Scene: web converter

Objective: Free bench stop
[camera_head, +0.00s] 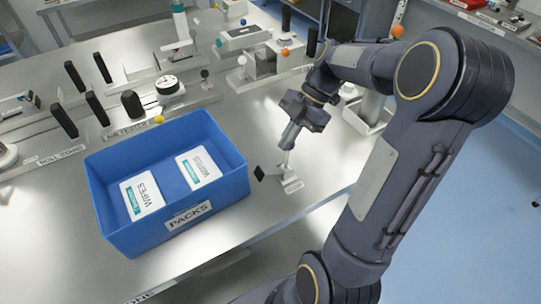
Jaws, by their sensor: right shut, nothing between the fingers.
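My right gripper (286,147) comes in from the right and points down at the bench, its fingers together and holding nothing. Just below its fingertips is a small pale fixture (291,184) with an upright stem and a flat base on the bench top; it may be the bench stop, but no label on it is readable. A small black pad (259,173) sits at its left side. The fingertips overlap the top of the stem in the picture, and I cannot tell whether they touch. My left gripper is not in view.
A blue bin (125,242) labelled PACKS holds two white WIPES packs (142,195) (198,168) left of the fixture. Black upright paddles (64,121) and a labelled AIR TESTER area stand behind.

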